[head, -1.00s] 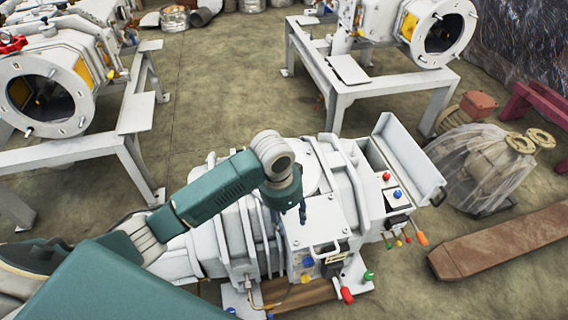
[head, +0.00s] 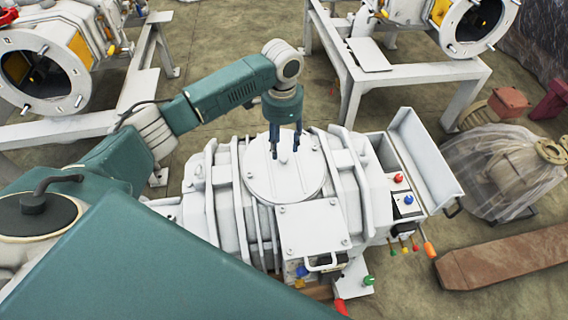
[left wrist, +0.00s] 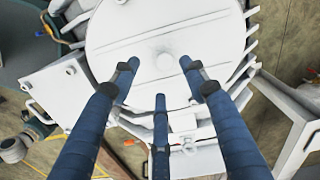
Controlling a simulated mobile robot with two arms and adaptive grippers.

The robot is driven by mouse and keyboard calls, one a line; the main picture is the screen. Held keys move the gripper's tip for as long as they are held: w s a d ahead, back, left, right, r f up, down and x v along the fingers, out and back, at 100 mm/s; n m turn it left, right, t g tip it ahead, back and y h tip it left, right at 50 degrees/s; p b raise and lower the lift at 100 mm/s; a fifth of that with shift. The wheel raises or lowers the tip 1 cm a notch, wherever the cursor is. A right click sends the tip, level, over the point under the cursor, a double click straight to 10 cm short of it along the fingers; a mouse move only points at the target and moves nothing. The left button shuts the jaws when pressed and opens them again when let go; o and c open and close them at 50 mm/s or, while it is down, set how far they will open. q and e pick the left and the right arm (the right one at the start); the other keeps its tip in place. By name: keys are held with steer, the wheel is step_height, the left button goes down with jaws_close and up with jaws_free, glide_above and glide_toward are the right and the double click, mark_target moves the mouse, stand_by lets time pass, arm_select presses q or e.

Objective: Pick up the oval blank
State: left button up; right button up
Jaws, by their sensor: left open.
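The oval blank appears to be the white rounded plate (head: 262,180) lying on top of the pale machine in the head view. It fills the upper middle of the left wrist view (left wrist: 165,30), with a small round spot at its centre and a faint line across it. My left gripper (head: 285,151) points down over the plate, its blue fingers apart and empty. In the left wrist view the three dark fingertips (left wrist: 160,75) spread over the near part of the plate. Whether they touch it I cannot tell. My right gripper is not in view.
A square white cover (head: 312,228) with a handle adjoins the plate. An open tray-like flap (head: 428,155) rises at the machine's right, beside coloured knobs (head: 398,178). Other machines on white stands (head: 410,75) stand behind. A brown beam (head: 505,250) lies at right.

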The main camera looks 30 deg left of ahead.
mark_target(283, 156)
arm_select(q)
steer(key=shift+w+f, duration=0.1)
steer(key=shift+f, duration=0.6)
steer(key=f, duration=0.1)
steer(key=f+b, duration=0.1)
steer(key=f, duration=0.2)
steer(key=shift+w+a+f, duration=0.1)
steer(key=shift+w+f, duration=0.1)
steer(key=shift+w, duration=0.1)
jaws_close()
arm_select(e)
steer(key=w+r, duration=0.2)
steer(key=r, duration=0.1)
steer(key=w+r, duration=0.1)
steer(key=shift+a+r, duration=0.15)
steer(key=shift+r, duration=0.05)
arm_select(q)
steer(key=shift+r, duration=0.1)
